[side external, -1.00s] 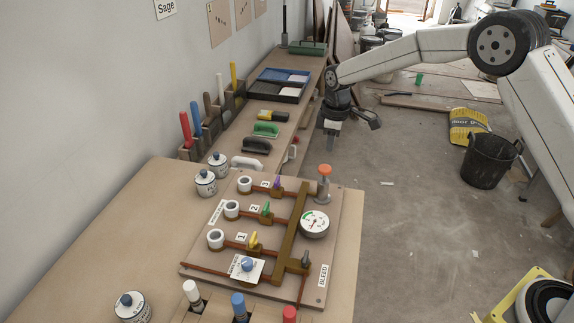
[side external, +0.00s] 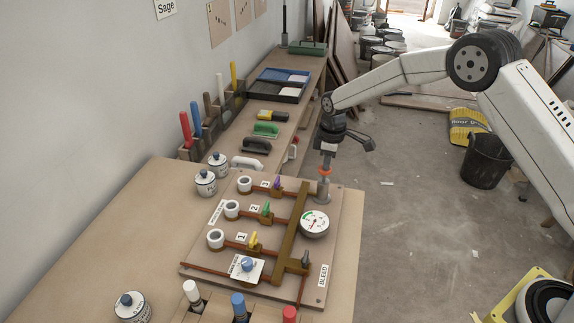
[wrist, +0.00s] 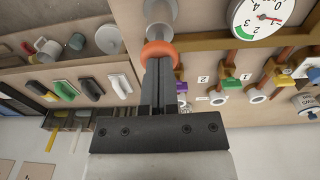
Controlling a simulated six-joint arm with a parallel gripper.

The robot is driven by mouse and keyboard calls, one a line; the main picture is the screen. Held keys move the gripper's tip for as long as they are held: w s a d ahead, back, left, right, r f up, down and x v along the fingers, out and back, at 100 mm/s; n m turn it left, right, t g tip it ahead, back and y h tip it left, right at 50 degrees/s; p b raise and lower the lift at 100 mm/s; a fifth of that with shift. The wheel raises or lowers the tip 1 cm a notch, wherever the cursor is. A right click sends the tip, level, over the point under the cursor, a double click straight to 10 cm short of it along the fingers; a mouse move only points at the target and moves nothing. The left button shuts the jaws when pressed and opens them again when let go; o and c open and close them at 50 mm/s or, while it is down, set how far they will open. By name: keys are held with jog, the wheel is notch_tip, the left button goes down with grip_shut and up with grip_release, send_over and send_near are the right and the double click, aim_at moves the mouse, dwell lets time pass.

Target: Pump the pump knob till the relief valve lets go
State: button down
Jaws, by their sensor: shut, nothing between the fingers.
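The pump knob is an orange cap (side external: 325,173) on a grey pump post (side external: 323,192) at the board's far right corner. It also shows in the wrist view as an orange ring (wrist: 158,50). My gripper (side external: 326,164) is shut and empty, pointing down with its fingertips at the top of the knob. In the wrist view its fingers (wrist: 157,62) meet the orange cap; whether they press it is hard to tell. The round pressure gauge (side external: 314,222) has a white face with a green arc and a red needle. I cannot pick out the relief valve for certain.
The board (side external: 210,265) carries brown pipes, yellow, green and purple valve handles, white ports and a blue knob (side external: 247,264). A grey lever (side external: 305,258) is near the BLEED label. Jars (side external: 206,183) stand left of the board, marker-like cylinders (side external: 239,305) in front.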

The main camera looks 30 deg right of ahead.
jog(key=shift+f, duration=1.6)
jog(key=shift+s, duration=0.1)
notch_tip(320, 180, up, 15)
jog(key=shift+s+d+f, duration=0.15)
jog(key=shift+s+f, duration=0.05)
jog(key=shift+s, duration=0.05)
jog(key=r, duration=0.1)
jog(key=a+r, duration=0.1)
jog(key=shift+w+r+h, duration=0.15)
jog(key=shift+r+h, duration=0.15)
jog(key=shift+r, duration=0.05)
jog(key=shift+f, duration=0.1)
jog(key=f, duration=1.3)
jog(key=shift+w+d+f, duration=0.2)
jog(key=shift+w+f, duration=0.1)
jog(key=shift+f, duration=0.1)
